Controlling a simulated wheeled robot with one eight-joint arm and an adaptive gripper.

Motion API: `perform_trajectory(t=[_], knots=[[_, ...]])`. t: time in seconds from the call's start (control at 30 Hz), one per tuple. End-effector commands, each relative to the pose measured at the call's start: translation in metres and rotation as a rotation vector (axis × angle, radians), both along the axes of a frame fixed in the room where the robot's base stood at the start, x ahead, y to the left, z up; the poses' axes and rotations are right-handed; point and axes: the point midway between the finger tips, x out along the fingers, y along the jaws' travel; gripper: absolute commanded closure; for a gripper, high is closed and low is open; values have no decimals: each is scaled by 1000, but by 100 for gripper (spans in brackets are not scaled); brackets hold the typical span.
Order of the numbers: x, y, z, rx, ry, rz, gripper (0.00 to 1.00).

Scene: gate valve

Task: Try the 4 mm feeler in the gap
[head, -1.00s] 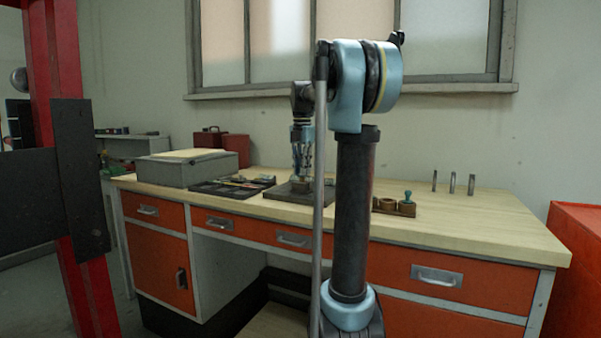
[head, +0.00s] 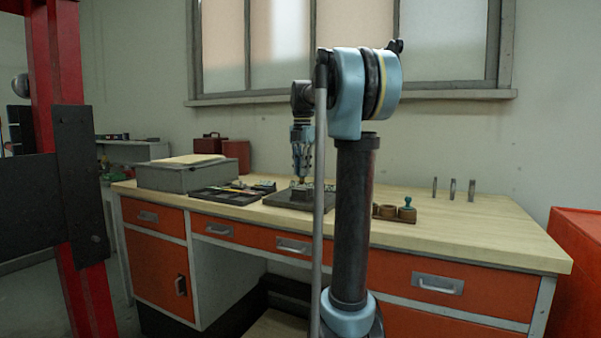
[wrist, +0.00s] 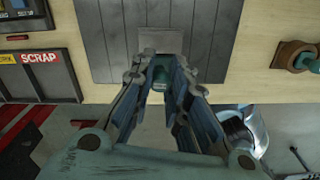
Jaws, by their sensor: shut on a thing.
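My gripper (wrist: 160,70) points down over the bench and is shut on a small teal-green piece (wrist: 160,79), of which little shows between the fingers. Whether this is the 4 mm feeler cannot be read. In the head view my gripper (head: 302,165) is just above a dark plate (head: 283,201) with a grey block on it. In the wrist view the grey block (wrist: 160,40) lies directly ahead of the fingertips on the slatted dark plate (wrist: 100,50). The gap itself is not distinguishable, and I cannot tell whether the held piece touches the block.
A dark tray (head: 222,196), marked SCRAP in the wrist view (wrist: 40,57), stands left of the plate. A wooden holder (head: 390,212) with a green-knobbed piece stands to the right. Several upright metal pieces (head: 453,189) stand farther right. A grey box (head: 185,173) is at left.

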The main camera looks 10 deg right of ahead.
Motion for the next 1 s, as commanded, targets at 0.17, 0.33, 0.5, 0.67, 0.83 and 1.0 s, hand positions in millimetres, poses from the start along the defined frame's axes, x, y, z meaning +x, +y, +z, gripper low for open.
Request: perform_trajectory(t=[0.17, 0.33, 0.5, 0.67, 0.83, 1.0], knots=[[0, 0, 7, 0, 0, 0, 100], [0, 0, 18, 0, 0, 0, 100], [0, 0, 29, 0, 0, 0, 100], [0, 0, 40, 0, 0, 0, 100], [0, 0, 48, 0, 0, 0, 100], [0, 0, 50, 0, 0, 0, 100]])
